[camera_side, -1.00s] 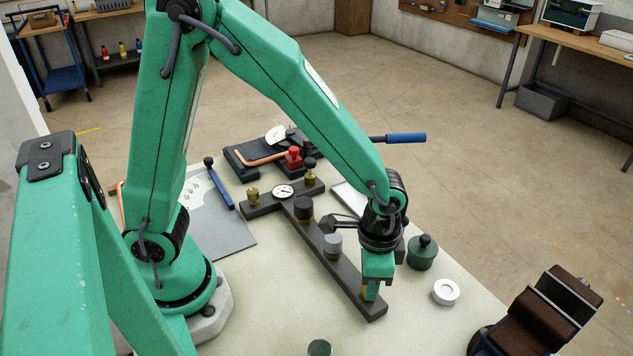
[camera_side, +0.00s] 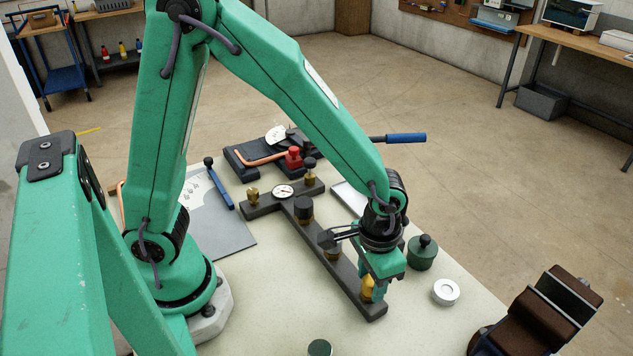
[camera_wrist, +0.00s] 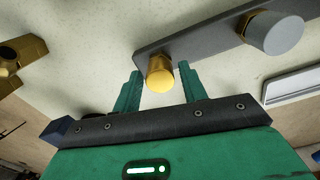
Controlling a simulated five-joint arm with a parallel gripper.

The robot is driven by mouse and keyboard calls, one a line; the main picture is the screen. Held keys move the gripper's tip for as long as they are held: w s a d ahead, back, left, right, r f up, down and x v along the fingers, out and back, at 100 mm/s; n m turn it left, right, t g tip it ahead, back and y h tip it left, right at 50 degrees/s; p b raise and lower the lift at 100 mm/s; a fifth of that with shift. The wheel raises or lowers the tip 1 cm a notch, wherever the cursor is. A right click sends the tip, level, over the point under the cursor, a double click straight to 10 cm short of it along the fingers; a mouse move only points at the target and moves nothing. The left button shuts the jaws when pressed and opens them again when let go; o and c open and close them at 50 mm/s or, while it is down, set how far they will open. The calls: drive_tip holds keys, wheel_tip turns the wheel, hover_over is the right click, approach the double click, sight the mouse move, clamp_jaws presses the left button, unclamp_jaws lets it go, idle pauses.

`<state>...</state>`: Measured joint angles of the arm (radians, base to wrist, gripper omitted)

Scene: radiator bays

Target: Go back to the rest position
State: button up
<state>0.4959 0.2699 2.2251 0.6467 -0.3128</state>
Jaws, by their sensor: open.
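My gripper (camera_side: 372,287) is at the near end of the dark bar (camera_side: 345,283) and points down. In the wrist view its two green fingers (camera_wrist: 160,70) stand apart, one on each side of a brass fitting (camera_wrist: 160,73). Gaps show between the fitting and both fingers there. The fitting also shows in the side view (camera_side: 367,286), partly covered by a finger. A grey cap on a brass fitting (camera_wrist: 273,32) is farther along the bar in the wrist view. In the side view my wrist partly hides it.
A black-capped fitting (camera_side: 303,207), a dial gauge (camera_side: 283,191) and a brass fitting (camera_side: 253,196) stand along the dark bars. A green knobbed jar (camera_side: 422,254) and a white ring (camera_side: 446,291) are to the right. The near tabletop (camera_side: 270,310) is mostly bare.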

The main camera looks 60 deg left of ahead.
drive_tip(key=n, duration=0.6)
drive_tip(key=shift+n, duration=0.4)
drive_tip(key=n, duration=1.8)
idle(0.5)
clamp_jaws()
